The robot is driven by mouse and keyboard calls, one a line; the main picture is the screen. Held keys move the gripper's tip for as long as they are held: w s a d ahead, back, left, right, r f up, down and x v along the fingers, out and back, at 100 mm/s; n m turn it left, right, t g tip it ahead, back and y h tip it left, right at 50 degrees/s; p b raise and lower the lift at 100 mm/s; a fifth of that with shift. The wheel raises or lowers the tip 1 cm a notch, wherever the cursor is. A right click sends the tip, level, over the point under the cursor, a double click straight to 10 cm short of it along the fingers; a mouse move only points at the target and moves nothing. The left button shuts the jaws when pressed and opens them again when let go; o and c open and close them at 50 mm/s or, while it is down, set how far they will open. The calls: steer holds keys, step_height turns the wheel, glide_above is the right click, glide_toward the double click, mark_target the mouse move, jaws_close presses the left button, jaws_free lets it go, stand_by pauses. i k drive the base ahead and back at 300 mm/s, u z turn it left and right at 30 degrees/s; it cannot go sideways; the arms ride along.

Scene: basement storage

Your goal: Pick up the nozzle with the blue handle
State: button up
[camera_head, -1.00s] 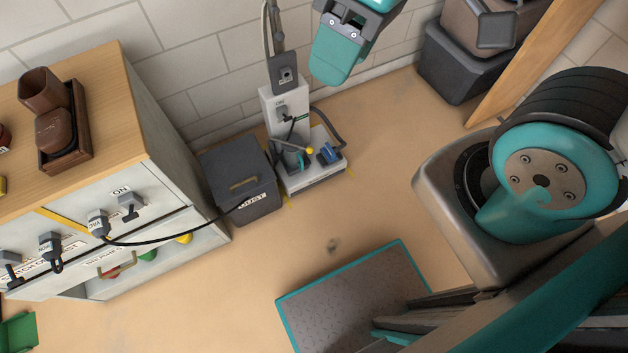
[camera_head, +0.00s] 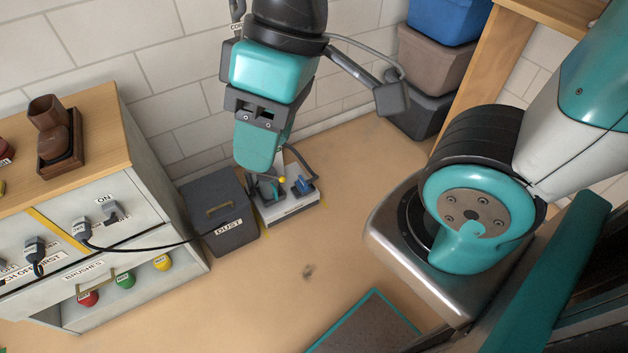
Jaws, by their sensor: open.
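The nozzle with the blue handle (camera_head: 303,185) sits on the right part of a low grey floor station (camera_head: 290,213) by the wall. It is small and its exact shape is hard to make out. A second nozzle with a yellow knob (camera_head: 282,180) is just left of it. My gripper (camera_head: 256,168) points down in front of the station's upright part, to the left of the blue handle in the picture. It is open and holds nothing that I can see. Its teal fingers overlap in this view and hide the upright and part of the station's left side.
A dark bin labelled DUST (camera_head: 218,212) stands directly left of the station. A cabinet (camera_head: 150,225) with switches and brushes is further left, with a black cable running to the bin. Stacked crates (camera_head: 432,62) stand at the back right.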

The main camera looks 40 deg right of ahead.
mark_target(302, 186)
steer(key=z, duration=0.45)
steer(key=i, duration=1.15)
steer(key=u, duration=0.05)
